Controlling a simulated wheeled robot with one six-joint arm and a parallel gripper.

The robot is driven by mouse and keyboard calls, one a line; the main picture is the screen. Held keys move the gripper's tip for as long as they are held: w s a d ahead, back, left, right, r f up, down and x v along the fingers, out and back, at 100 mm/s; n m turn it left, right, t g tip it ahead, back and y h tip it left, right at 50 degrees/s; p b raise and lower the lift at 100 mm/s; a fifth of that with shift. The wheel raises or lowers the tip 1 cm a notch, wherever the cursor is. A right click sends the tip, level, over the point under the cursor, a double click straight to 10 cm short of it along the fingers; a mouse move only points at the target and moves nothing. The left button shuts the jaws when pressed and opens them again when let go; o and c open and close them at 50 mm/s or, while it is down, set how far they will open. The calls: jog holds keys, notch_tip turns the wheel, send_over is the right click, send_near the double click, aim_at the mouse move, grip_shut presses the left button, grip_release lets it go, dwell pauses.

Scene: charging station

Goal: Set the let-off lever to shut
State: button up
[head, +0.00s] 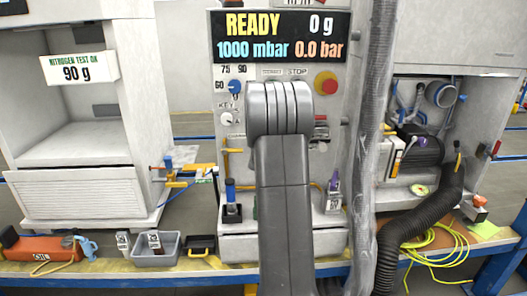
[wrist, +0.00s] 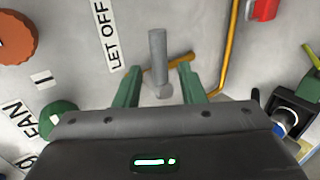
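In the wrist view a grey cylindrical lever (wrist: 158,55) stands out from the pale panel beside the vertical LET OFF label (wrist: 106,32). A short brass-coloured bar (wrist: 181,61) lies behind it. My gripper (wrist: 158,76) is open, with one green finger on each side of the lever. Gaps show between the lever and both fingers, so it is not clamped. Whether the lever stands at shut cannot be told. In the head view my grey arm covers the middle of the station panel and hides the lever and my gripper.
An orange knob (wrist: 16,38) and a green knob (wrist: 60,118) sit left of the lever. A yellow pipe (wrist: 231,50) runs close on the right, with a red part (wrist: 264,9) above. A black hose (head: 418,207) and a grey column stand right of my arm in the head view.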

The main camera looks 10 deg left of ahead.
jog(key=p+v, duration=0.1)
jog(key=v, duration=0.9)
jog(key=shift+s+d, duration=0.1)
jog(key=x, duration=1.3)
jog(key=shift+w+f+b, duration=0.1)
jog(key=shift+w+b, duration=0.2)
jog(key=shift+b, duration=0.05)
